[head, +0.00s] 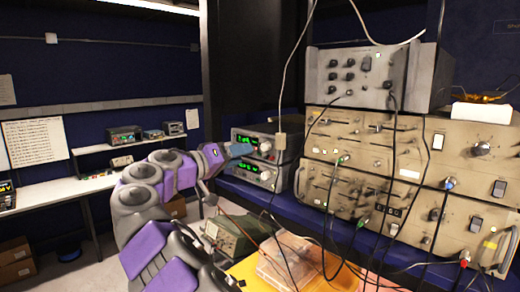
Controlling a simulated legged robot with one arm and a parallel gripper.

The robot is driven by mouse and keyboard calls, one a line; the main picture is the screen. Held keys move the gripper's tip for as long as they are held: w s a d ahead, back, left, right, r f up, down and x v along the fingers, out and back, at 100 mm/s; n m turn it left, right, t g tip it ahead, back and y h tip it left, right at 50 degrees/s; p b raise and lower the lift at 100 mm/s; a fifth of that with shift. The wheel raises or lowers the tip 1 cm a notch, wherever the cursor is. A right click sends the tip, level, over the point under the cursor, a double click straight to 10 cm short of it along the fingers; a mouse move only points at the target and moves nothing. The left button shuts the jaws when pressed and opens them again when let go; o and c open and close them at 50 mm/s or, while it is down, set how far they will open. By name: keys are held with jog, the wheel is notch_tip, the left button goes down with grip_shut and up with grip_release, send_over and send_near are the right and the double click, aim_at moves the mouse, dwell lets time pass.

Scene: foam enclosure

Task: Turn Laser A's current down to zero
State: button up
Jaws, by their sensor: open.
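Two stacked control boxes with green lit displays stand on the blue shelf, left of the large rack. The upper box (256,135) and the lower box (273,179) each have a pale round knob at the right of the display: the upper knob (265,146) and the lower knob (265,175). The labels are too small to read, so I cannot tell which is Laser A.
A rack of beige instruments (400,150) with hanging cables fills the right. A white cable with a tan connector (280,141) hangs close to the boxes' right side. A green case (228,238) and a clear container (290,262) lie below. A white bench (60,188) stands at left.

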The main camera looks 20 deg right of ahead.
aim_at(263, 149)
jog(key=p+x, duration=0.1)
jog(key=x, duration=0.5)
jog(key=shift+w, duration=0.2)
jog(key=shift+x, duration=1.05)
jog(key=shift+s+f, duration=0.1)
jog(key=shift+c, duration=0.2)
jog(key=shift+a, duration=0.15)
jog(key=c, duration=0.5)
grip_shut()
jog(key=shift+n+p, duration=0.3)
jog(key=shift+p, duration=0.05)
jog(key=shift+n, duration=0.3)
